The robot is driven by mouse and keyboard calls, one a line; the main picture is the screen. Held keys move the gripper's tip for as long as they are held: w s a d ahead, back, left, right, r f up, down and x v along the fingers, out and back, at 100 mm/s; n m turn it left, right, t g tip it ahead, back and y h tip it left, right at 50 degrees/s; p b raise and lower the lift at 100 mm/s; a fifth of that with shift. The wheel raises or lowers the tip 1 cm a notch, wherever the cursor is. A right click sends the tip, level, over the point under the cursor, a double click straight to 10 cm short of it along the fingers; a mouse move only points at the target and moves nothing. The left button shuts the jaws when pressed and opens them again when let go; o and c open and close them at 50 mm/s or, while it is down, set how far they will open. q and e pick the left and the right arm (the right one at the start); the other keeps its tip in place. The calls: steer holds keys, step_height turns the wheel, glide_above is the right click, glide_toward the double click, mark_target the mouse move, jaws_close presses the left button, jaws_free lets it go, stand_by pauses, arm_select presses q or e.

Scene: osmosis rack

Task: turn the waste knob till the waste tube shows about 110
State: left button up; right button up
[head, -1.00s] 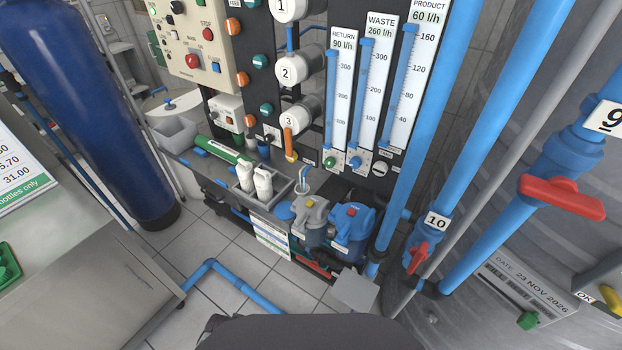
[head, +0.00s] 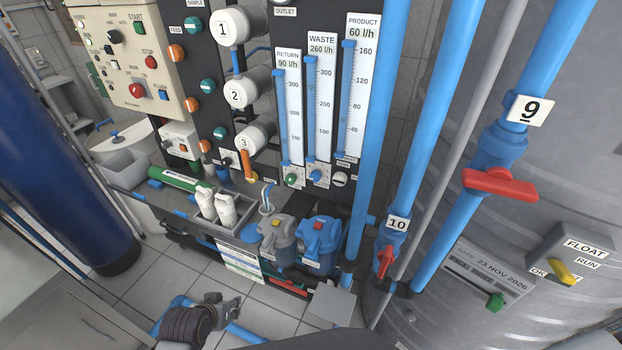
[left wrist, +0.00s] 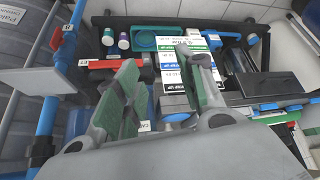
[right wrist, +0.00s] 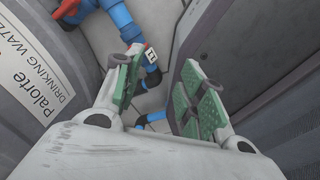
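The waste knob (head: 318,177) is a small blue knob at the foot of the waste tube (head: 311,110), between the green return knob (head: 291,180) and the white product knob (head: 340,179). The waste label reads 260 l/h, and the tube's blue column reaches near the top of its scale.
Blue upright pipes with red valve handles (head: 500,183) stand right of the panel. A large blue cylinder (head: 60,150) stands at left.

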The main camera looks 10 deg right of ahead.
arm_select(q)
steer(key=w+d+r+t+h, duration=0.1)
steer(key=w+d+r, duration=0.1)
steer(key=d+r, duration=0.1)
steer(key=w+d+r+t+h, duration=0.1)
steer(key=w+d+r+t, duration=0.1)
steer(key=w+d+r, duration=0.1)
steer(key=w+d+r+t+h, duration=0.1)
steer(key=w+d+r, duration=0.2)
steer(key=d+r, duration=0.1)
steer(key=shift+w+d+r+m+t, duration=0.1)
steer(key=shift+w+r+m+t, duration=0.05)
steer(key=shift+r+m+t, duration=0.2)
steer(key=m+t+h, duration=0.2)
steer(key=t+h, duration=0.2)
steer(key=h, duration=0.1)
glide_toward(314, 179)
steer(key=shift+n, duration=0.25)
steer(key=shift+x, duration=3.4)
steer(key=shift+w+d, duration=0.35)
steer(key=shift+w, duration=0.25)
steer(key=shift+x, duration=1.1)
steer(key=shift+c, duration=0.3)
steer(key=c, duration=0.5)
steer(key=shift+c, duration=1.2)
arm_select(e)
steer(key=shift+w+d+r, duration=0.15)
steer(key=shift+w+r, duration=0.05)
steer(key=shift+w, duration=0.75)
